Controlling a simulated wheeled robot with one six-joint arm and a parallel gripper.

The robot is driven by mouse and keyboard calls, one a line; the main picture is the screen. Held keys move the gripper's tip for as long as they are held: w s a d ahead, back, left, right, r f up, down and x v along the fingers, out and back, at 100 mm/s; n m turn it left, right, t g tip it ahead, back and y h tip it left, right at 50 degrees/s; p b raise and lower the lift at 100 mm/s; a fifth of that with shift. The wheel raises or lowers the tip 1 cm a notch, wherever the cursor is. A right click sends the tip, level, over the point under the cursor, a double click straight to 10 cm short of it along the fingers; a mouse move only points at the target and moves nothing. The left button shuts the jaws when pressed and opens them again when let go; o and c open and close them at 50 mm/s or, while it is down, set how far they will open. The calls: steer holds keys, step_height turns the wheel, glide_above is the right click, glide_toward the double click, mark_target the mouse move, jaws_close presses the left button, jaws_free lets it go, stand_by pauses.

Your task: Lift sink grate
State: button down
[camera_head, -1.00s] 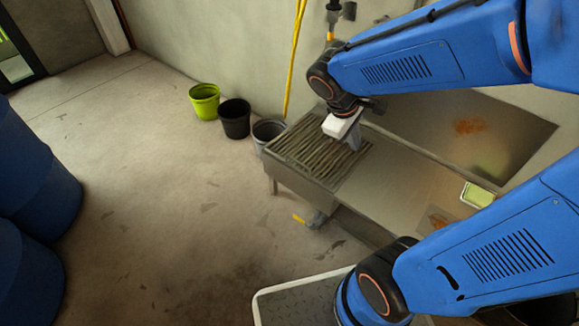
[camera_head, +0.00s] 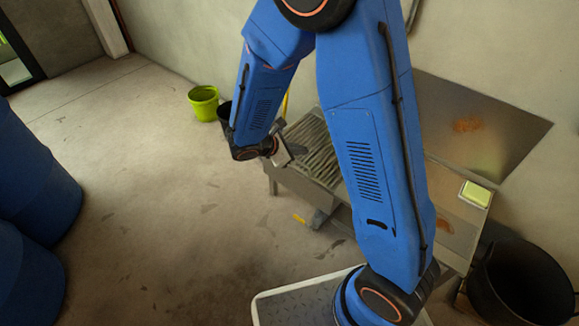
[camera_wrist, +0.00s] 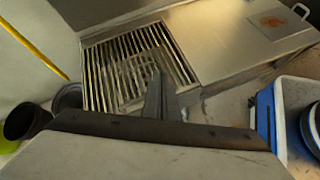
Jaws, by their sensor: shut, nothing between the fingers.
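The sink grate (camera_head: 318,148) is a set of metal slats at the left end of the steel sink unit (camera_head: 440,218). In the head view my arm hides part of it. In the wrist view the grate (camera_wrist: 128,55) lies flat in its frame, with its slats in full view except where my fingers cover the near right part. My gripper (camera_wrist: 161,78) is shut and empty, with its fingers pointing toward the grate's near right part. In the head view my gripper (camera_head: 290,150) is beside the grate's left edge. I cannot tell whether the fingertips touch the slats.
A green bucket (camera_head: 203,103) and a mostly hidden black bucket (camera_head: 224,113) stand left of the sink. A large black tub (camera_head: 522,285) is at the lower right. A yellow-green sponge-like block (camera_head: 476,194) lies on the sink. Blue barrels (camera_head: 30,190) stand far left. Floor between is open.

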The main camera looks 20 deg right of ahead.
steer(key=w+a+f+n+t, duration=0.3)
steer(key=a+f+n, duration=0.4)
steer(key=f, duration=0.4)
steer(key=x, duration=0.9)
steer(key=shift+w+a+f+m, duration=0.2)
steer(key=shift+a+m, duration=0.1)
steer(key=shift+a, duration=0.1)
steer(key=shift+r, duration=0.2)
